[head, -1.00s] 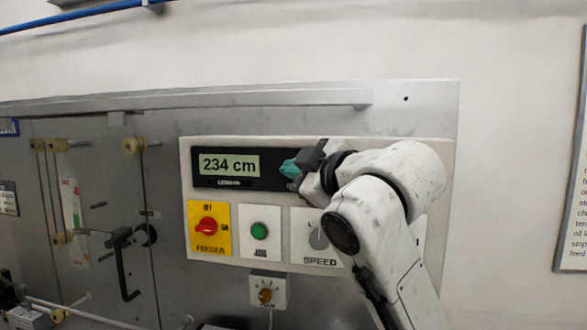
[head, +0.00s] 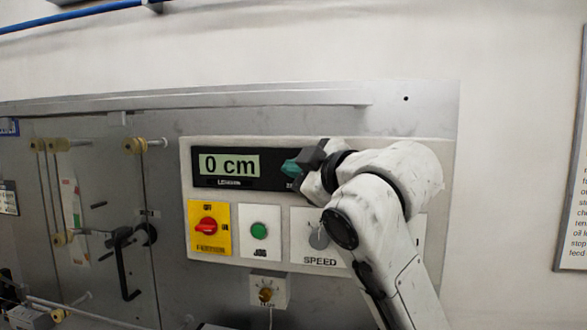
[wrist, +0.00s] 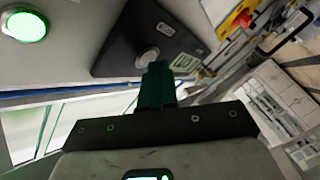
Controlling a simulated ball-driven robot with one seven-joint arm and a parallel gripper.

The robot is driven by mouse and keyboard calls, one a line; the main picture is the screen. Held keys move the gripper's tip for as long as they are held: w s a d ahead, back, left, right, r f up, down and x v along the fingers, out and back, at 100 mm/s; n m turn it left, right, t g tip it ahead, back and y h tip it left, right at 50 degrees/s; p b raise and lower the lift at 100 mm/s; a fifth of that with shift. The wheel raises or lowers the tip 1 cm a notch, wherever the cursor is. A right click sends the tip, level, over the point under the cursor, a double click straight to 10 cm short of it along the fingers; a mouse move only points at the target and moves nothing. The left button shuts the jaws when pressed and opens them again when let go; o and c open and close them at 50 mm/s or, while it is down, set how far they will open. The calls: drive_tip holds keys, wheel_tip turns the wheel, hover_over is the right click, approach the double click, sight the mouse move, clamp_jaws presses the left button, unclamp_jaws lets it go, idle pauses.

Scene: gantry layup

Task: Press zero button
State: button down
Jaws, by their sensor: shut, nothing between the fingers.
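The black length counter panel (head: 225,182) sits on the light control panel, and its display (head: 229,164) reads 0 cm. The display also shows in the wrist view (wrist: 185,63), seen at a steep angle. A round silver button (wrist: 147,57) on the black panel shows in the wrist view, just beyond my fingertips. My gripper (head: 289,168) has teal fingers, is shut and empty, and points at the right end of the black panel. Its fingertips also show in the wrist view (wrist: 157,68), at the button's edge; I cannot tell whether they touch. In the head view the button is hidden by my gripper.
Below the display are a red feeder switch (head: 206,226) on a yellow plate, a green jog button (head: 259,230) and a speed knob (head: 318,238). A small knob box (head: 267,289) hangs lower. A lit green button (wrist: 24,24) shows in the wrist view.

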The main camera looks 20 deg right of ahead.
idle(0.3)
drive_tip(key=shift+s+a, duration=0.5)
drive_tip(key=shift+s, duration=0.2)
drive_tip(key=s+a, duration=0.1)
drive_tip(key=s, duration=0.1)
drive_tip(key=s+a, duration=0.2)
idle(0.4)
idle(0.6)
